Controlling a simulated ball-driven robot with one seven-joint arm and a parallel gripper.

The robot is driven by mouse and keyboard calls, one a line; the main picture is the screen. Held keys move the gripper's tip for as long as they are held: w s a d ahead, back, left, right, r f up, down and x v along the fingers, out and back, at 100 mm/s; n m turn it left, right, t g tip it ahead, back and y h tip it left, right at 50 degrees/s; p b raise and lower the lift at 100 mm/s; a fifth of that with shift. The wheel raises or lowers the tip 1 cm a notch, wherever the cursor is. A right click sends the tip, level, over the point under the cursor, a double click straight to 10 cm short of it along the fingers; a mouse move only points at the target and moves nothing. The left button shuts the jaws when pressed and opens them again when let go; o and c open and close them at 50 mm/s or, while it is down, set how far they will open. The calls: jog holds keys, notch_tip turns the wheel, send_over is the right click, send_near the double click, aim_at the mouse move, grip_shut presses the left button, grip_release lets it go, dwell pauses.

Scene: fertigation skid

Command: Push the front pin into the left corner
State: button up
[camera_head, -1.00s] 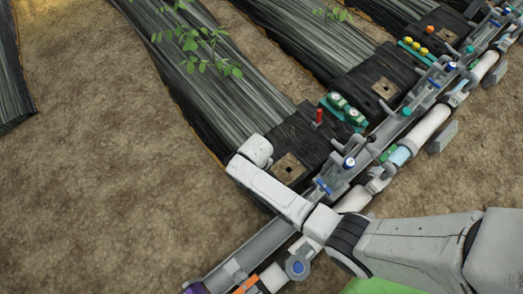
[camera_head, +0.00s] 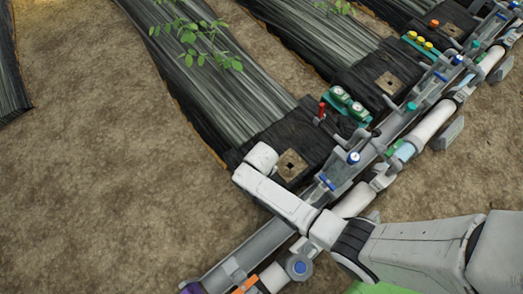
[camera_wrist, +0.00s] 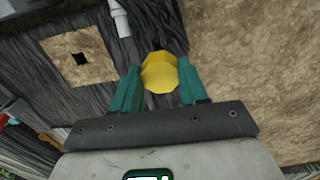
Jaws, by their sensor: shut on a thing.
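In the wrist view my gripper (camera_wrist: 156,90) has its two teal fingers shut on a yellow, faceted pin head (camera_wrist: 160,72). The pin's lower part is hidden, so I cannot tell how deep it sits. In the head view my arm ends over the near black sheet's left end; the fingers and the yellow pin are hidden there. The black sheet (camera_head: 275,134) lies at the end of a film-covered bed, with its left corner beside my arm's end. A tan square with a dark hole (camera_head: 291,165) is in this sheet; it also shows in the wrist view (camera_wrist: 80,57).
A red-topped upright part (camera_head: 322,112) and green-housed gauges (camera_head: 347,104) stand right of the sheet. A rail with white pipe and blue-handled valves (camera_head: 353,158) runs diagonally along the right. Bare soil (camera_head: 110,170) lies open at left.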

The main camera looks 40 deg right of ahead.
jog(key=shift+f+b, duration=2.7)
jog(key=shift+f, duration=0.5)
jog(key=shift+s, duration=0.1)
jog(key=shift+f, duration=0.6)
jog(key=o, duration=1.1)
jog(key=shift+r, duration=0.1)
notch_tip(320, 180, up, 8)
jog(key=p, duration=0.8)
